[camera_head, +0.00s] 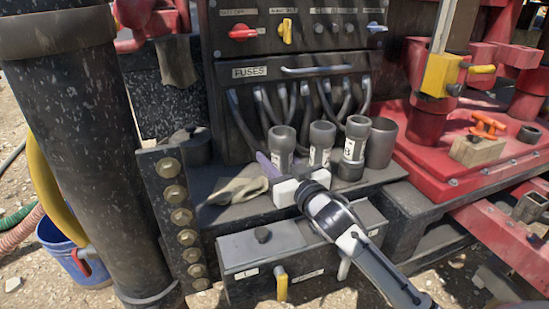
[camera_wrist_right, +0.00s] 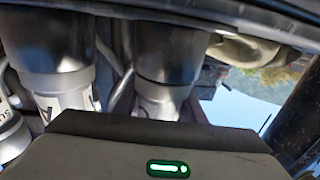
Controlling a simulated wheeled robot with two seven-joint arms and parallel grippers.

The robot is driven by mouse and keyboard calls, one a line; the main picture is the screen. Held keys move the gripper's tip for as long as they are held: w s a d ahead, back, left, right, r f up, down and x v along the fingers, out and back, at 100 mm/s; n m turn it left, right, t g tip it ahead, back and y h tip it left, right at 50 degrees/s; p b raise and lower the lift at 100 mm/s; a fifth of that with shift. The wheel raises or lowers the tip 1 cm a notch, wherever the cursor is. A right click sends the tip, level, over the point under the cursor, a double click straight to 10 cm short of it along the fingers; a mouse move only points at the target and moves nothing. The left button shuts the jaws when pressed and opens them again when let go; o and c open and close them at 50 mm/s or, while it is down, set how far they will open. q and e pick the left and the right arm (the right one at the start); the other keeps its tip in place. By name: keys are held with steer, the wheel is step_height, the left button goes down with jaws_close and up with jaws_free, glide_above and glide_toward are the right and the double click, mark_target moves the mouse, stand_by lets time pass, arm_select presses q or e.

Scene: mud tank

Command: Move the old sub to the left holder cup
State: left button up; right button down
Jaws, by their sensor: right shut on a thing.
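My right gripper (camera_head: 279,184) is at the shelf, in front of the leftmost grey cylindrical sub (camera_head: 282,139). It appears shut on this sub, which I take to be the old sub. The sub looks upright; its lower part is hidden, so I cannot tell whether it rests on anything. In the right wrist view the sub (camera_wrist_right: 168,45) stands just beyond the gripper body; the fingertips are hidden. To its right are a middle sub (camera_head: 321,137), a labelled sub (camera_head: 356,130) in a low dark cup (camera_head: 348,171), and a wide open grey cup (camera_head: 381,144). My left gripper is out of view.
A crumpled glove (camera_head: 238,190) lies left of the gripper on the shelf. A fuse panel with hanging cables (camera_head: 292,100) stands behind the subs. A bolted plate (camera_head: 176,218) and thick dark pipe (camera_head: 83,130) bound the left; red machinery (camera_head: 425,128) bounds the right.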

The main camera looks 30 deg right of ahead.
steer(key=shift+f, duration=0.35)
stand_by(0.4)
steer(key=c, duration=1)
jaws_free()
steer(key=shift+f, duration=0.1)
steer(key=shift+c, duration=0.2)
steer(key=shift+f, duration=0.35)
steer(key=shift+s+r, duration=0.15)
steer(key=shift+s, duration=0.1)
steer(key=s+a, duration=0.1)
steer(key=s, duration=0.8)
steer(key=shift+s+r+p, duration=0.2)
steer(key=shift+s+p, duration=0.15)
steer(key=shift+s, duration=0.05)
